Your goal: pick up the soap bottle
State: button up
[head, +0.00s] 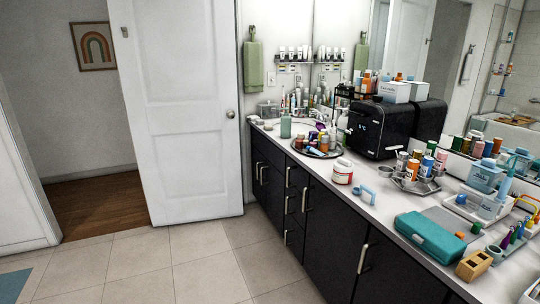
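I cannot tell for sure which container is the soap bottle. A pale green bottle-like container (286,127) stands upright at the far left end of the counter, near its front edge. A pale pump-type bottle (342,126) stands upright farther back, between the round tray and the black appliance. Both are small in the head view, and no label can be read. My gripper is not in view.
The white counter (380,210) runs along the right over dark cabinets (310,210). A round tray (298,146) of small bottles, a black appliance (378,130), a red-and-white jar (342,172) and a teal case (430,235) crowd it. The tiled floor (190,265) is clear.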

aim_at(286, 119)
jog(key=i+j+u, duration=0.3)
jog(key=i, duration=0.5)
jog(key=i+u, duration=0.3)
jog(key=i, duration=0.55)
